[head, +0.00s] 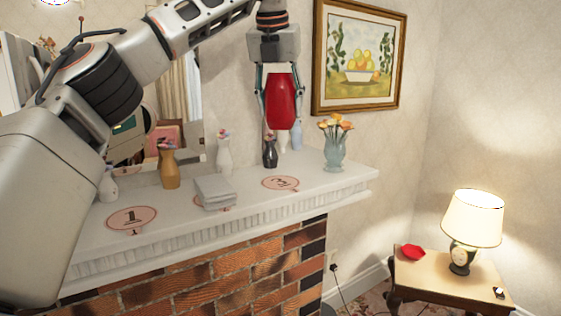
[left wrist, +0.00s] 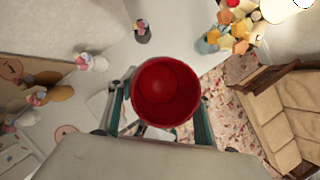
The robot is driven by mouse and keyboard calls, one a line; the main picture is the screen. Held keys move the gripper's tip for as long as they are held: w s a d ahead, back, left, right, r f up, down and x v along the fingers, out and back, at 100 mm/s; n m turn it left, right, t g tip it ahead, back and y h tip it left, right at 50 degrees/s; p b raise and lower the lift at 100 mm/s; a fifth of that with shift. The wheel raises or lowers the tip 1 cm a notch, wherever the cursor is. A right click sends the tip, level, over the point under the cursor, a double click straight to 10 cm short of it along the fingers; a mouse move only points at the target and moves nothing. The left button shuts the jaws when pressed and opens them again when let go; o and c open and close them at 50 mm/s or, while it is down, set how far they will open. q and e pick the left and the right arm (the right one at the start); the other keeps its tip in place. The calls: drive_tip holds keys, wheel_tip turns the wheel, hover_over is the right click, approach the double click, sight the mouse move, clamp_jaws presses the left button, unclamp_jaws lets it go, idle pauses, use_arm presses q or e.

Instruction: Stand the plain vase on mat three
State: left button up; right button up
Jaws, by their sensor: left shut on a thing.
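The plain vase (head: 281,101) is a glossy red one with no flowers in it. My left gripper (head: 280,118) is shut on it, one finger on each side, and holds it upright in the air above the mantel. In the left wrist view I look into the round red mouth of the vase (left wrist: 165,92) between the fingers. Mat three (head: 281,183) is a flat pinkish oval marked 3 on the white mantel, below the vase in the picture. Its top is bare. My right gripper is not in view.
On the mantel (head: 340,180), a dark vase (head: 270,153) with flowers stands just behind mat three, and a pale blue flower vase (head: 335,153) to its right. A grey folded stack (head: 215,192) lies to its left, then mat one (head: 131,219). A brown vase (head: 169,167) stands farther left.

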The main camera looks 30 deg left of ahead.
use_arm(q)
wheel_tip(320, 180, down, 10)
drive_tip(key=shift+r+b, duration=0.1)
drive_tip(key=shift+b, duration=0.6)
wheel_tip(320, 180, down, 3)
drive_tip(key=shift+f, duration=0.35)
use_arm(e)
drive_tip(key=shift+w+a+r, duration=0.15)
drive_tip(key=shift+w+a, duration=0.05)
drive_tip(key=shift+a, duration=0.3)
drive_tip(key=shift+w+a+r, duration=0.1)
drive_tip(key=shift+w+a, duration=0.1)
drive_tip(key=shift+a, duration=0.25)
use_arm(q)
drive_tip(key=shift+f, duration=0.1)
drive_tip(key=o, duration=1.4)
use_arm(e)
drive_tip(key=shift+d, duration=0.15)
